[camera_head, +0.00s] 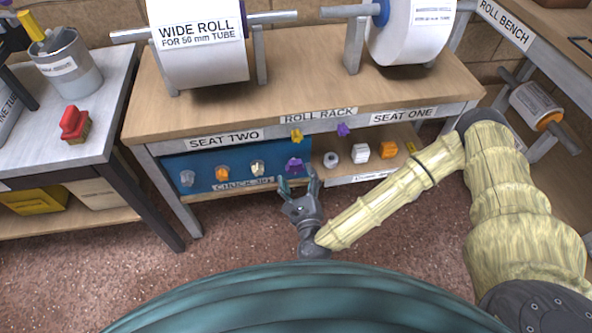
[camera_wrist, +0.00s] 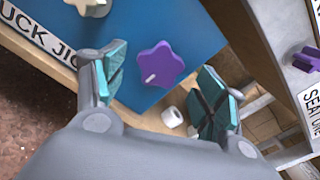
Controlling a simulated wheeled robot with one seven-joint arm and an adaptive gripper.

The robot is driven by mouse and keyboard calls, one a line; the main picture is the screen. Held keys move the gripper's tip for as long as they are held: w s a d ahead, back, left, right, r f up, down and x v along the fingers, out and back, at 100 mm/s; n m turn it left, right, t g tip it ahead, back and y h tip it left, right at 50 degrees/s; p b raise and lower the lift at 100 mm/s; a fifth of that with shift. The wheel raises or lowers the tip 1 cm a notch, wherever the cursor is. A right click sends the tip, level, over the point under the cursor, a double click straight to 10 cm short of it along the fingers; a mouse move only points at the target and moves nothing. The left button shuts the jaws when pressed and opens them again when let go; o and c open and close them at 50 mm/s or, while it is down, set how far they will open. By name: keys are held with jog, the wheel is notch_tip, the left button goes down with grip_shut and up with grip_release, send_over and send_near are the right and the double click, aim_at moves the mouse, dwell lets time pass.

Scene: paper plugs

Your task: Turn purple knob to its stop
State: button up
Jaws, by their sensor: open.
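A purple star-shaped knob (camera_head: 294,165) sits at the right end of the blue chuck jig panel (camera_head: 203,165). In the wrist view this knob (camera_wrist: 160,64) lies between and beyond my fingers, with a short white mark toward its lower left. My gripper (camera_head: 299,184) is open and empty just below the knob, its teal finger pads (camera_wrist: 163,88) apart on either side of it. No contact shows. A second, smaller purple knob (camera_head: 343,130) is on the bench's front rail near the SEAT ONE label (camera_head: 403,116); it also shows in the wrist view (camera_wrist: 307,59).
Grey, orange and cream knobs (camera_head: 222,173) stand left on the panel. A yellow knob (camera_head: 297,135) is on the rail above. White and orange plugs (camera_head: 361,151) sit on the shelf at right. Large paper rolls (camera_head: 200,45) rest on the bench above.

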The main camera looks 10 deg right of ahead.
jog(key=shift+w, duration=1.25)
jog(key=shift+c, duration=0.2)
jog(key=c, duration=1)
jog(key=shift+o, duration=0.2)
jog(key=o, duration=1)
jog(key=shift+s, duration=0.1)
